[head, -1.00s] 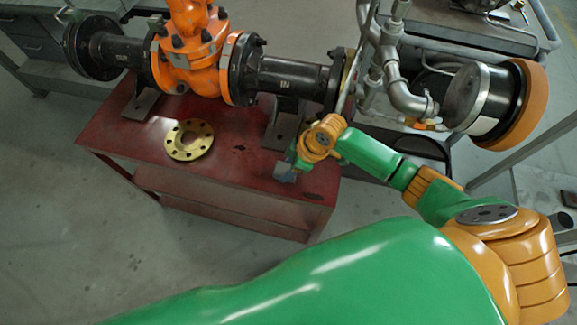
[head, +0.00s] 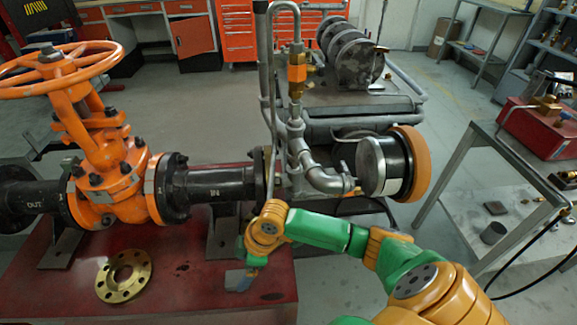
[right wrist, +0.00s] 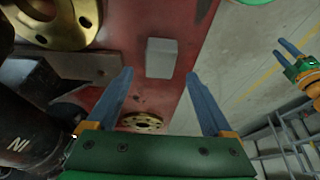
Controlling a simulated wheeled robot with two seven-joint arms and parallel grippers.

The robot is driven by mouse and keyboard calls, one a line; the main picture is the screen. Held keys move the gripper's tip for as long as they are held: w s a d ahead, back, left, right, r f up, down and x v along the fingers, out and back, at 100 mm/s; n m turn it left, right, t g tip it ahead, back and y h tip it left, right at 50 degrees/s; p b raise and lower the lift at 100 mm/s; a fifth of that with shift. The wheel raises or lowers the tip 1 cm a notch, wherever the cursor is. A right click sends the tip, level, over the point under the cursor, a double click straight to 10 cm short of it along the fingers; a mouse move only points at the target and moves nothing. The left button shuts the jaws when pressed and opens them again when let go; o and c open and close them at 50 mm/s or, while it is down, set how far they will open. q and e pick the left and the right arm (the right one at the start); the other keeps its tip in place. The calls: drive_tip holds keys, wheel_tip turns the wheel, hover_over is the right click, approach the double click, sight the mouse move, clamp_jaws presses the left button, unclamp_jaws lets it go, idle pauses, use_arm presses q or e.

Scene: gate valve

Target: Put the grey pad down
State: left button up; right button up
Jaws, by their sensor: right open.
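The grey pad (right wrist: 160,58) is a small light-grey block on the red bench top in the right wrist view. My right gripper (right wrist: 160,73) is open, with its two blue fingers spread on either side of the pad and clear gaps to it.
The red bench (head: 190,295) carries a loose brass flange (head: 124,275) and the orange gate valve (head: 105,185) with black pipes. Grey pipework (head: 300,150) and a round gauge-like drum (head: 385,165) stand behind my right arm. A metal side table (head: 515,195) is at the right.

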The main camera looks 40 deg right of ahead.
drive_tip(key=s+d, duration=0.2)
drive_tip(key=d, duration=0.1)
drive_tip(key=s+d+b, duration=0.1)
drive_tip(key=s+d, duration=0.1)
drive_tip(key=d, duration=0.1)
drive_tip(key=s+d, duration=0.2)
drive_tip(key=d, duration=0.1)
drive_tip(key=shift+s+d+r, duration=0.35)
drive_tip(key=shift+s+d, duration=0.1)
drive_tip(key=shift+d, duration=0.15)
drive_tip(key=shift+s, duration=0.1)
